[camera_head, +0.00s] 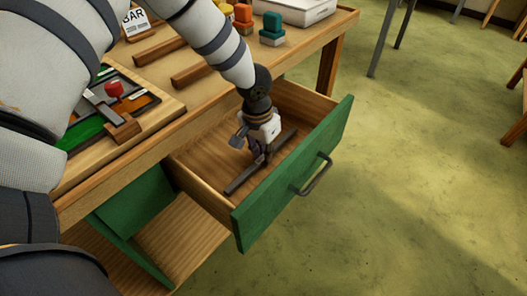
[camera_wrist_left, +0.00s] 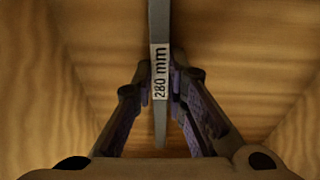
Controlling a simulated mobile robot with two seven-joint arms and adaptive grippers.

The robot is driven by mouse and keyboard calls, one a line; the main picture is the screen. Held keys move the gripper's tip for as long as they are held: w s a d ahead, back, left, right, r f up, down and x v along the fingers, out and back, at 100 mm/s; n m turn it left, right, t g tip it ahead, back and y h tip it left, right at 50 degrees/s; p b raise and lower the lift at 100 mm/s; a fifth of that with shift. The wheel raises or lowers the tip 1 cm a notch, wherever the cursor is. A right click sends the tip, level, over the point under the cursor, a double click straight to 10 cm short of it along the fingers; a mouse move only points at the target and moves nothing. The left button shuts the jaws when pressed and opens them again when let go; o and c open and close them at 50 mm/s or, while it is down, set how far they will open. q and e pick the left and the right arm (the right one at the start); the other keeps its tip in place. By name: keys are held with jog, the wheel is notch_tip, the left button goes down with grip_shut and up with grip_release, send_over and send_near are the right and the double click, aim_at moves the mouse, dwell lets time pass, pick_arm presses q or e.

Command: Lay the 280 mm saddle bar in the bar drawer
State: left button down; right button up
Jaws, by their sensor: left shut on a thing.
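The 280 mm saddle bar (camera_head: 240,178) is a dark grey flat bar inside the open bar drawer (camera_head: 287,196), which has a green front. My left gripper (camera_head: 261,155) reaches down into the drawer and is shut on the bar near its middle. In the left wrist view the bar (camera_wrist_left: 159,25) runs upright between the fingers (camera_wrist_left: 160,85), with its "280 mm" label facing the camera. The wooden drawer floor shows behind it. I cannot tell whether the bar touches the floor. My right gripper is not in view.
The wooden workbench (camera_head: 160,62) stands above the drawer. A leaded panel on a board (camera_head: 110,105) lies at the left, with a red-knobbed tool on it. Wooden strips (camera_head: 190,74), coloured blocks (camera_head: 272,28) and a white box (camera_head: 295,10) are farther back. Open floor lies right.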

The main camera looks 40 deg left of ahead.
aim_at(259, 160)
pick_arm(q)
jog(key=shift+f, duration=0.2)
jog(key=c, duration=1.6)
grip_release()
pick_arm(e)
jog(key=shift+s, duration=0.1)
pick_arm(q)
jog(key=shift+r, duration=0.3)
notch_tip(259, 160, up, 12)
jog(key=s+p, duration=0.1)
jog(key=shift+s, duration=0.3)
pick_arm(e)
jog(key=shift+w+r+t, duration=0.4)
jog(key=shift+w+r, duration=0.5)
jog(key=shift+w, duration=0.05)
pick_arm(q)
jog(key=shift+a+f, duration=0.1)
